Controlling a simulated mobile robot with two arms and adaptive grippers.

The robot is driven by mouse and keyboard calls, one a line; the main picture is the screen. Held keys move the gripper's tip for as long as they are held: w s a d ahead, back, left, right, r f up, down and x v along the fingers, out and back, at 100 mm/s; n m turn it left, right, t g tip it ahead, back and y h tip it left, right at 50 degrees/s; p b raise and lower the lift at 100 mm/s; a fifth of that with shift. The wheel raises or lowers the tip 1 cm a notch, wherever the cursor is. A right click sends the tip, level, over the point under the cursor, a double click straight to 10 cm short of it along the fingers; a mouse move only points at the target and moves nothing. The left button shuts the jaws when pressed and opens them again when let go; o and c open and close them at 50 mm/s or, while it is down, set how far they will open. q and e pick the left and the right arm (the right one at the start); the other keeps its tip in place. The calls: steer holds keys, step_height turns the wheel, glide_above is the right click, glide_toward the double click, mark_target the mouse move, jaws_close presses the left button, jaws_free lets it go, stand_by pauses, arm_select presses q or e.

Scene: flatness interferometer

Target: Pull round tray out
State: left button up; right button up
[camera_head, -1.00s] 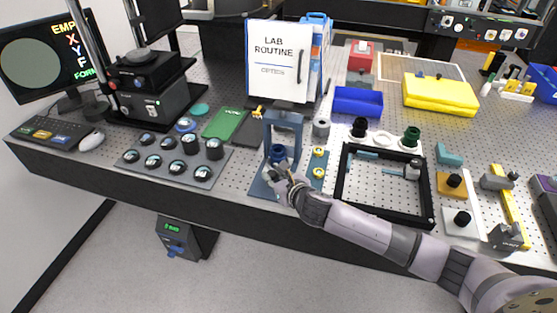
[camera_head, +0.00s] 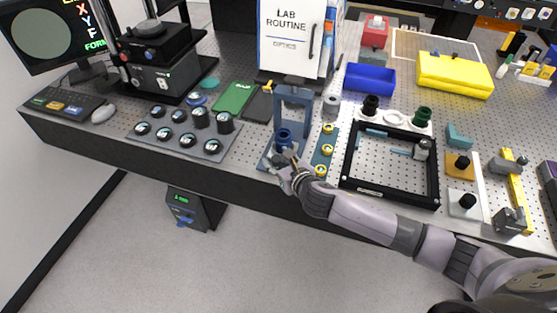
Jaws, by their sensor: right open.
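My right gripper (camera_head: 283,169) is open at the bench's front edge, with its arm coming in from the lower right. It is just in front of a small blue-grey gate-shaped frame (camera_head: 293,92) on a blue base plate. A dark blue round part (camera_head: 284,137) sits low between the frame's legs, just beyond the fingers; I cannot tell whether they touch it. No part is clearly recognisable as the round tray. A black instrument (camera_head: 155,40) with a round top stands at the back left. My left gripper is not in view.
Left of the frame is a grey plate (camera_head: 183,136) with several black round pieces. Right are a blue strip (camera_head: 323,153) with yellow-rimmed rings and a black rectangular frame (camera_head: 390,193). A binder (camera_head: 288,40) stands behind. A dark box (camera_head: 190,209) hangs below the bench.

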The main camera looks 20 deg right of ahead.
steer(key=v, duration=1.2)
steer(key=shift+r, duration=0.1)
